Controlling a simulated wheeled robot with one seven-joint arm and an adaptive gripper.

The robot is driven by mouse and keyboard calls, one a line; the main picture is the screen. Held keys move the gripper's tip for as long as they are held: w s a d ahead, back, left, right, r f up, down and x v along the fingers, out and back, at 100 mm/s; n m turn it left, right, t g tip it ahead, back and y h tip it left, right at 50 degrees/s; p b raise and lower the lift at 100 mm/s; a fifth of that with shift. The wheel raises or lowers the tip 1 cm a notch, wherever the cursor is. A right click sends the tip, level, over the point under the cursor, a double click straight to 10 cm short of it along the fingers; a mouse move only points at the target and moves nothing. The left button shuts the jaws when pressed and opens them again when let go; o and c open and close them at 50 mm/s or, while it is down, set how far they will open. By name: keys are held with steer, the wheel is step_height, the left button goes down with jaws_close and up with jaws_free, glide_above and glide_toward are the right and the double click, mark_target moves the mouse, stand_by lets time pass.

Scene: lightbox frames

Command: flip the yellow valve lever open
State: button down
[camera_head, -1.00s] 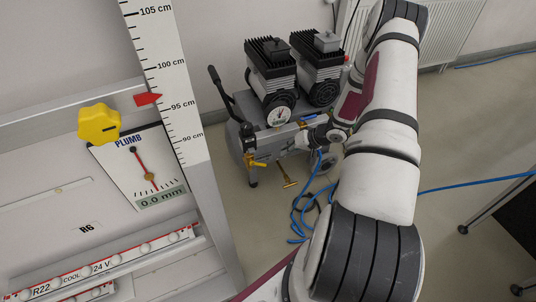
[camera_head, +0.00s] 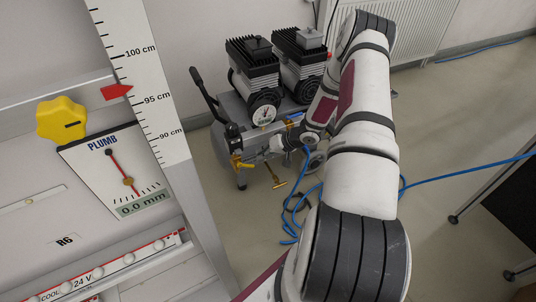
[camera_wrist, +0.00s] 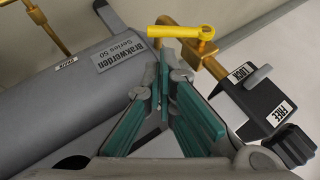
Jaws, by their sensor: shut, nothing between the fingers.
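The yellow valve lever (camera_wrist: 177,32) sits near the top of the wrist view. It extends left from its round pivot on a brass valve pipe (camera_wrist: 207,62). My gripper (camera_wrist: 165,55) has teal-padded fingers, shut and empty, with the tips just below the lever. I cannot tell whether they touch it. In the head view, yellow and brass fittings (camera_head: 238,162) show at the near end of the compressor, small and partly unclear.
The grey compressor tank (camera_wrist: 75,95) lies left of my fingers. A black LOCK/FREE box (camera_wrist: 250,103) with a grey lever is close on the right. A brass T-handle (camera_head: 277,183) and blue hose (camera_head: 291,218) hang below. A panel with a yellow knob (camera_head: 61,120) stands left.

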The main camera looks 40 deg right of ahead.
steer(key=shift+b+x, duration=0.65)
steer(key=shift+x, duration=1.35)
steer(key=shift+f+p, duration=0.35)
steer(key=shift+f, duration=0.2)
steer(key=f, duration=0.1)
steer(key=a+f, duration=0.1)
steer(key=f, duration=0.1)
steer(key=shift+w+a+f, duration=0.1)
steer(key=shift+w+f, duration=0.05)
steer(key=shift+f, duration=0.1)
steer(key=shift+w+a+f+b, duration=0.2)
steer(key=shift+a+f+b, duration=0.15)
steer(key=shift+a+f, duration=0.35)
steer(key=shift+f, duration=0.1)
stand_by(0.7)
steer(key=v, duration=1.2)
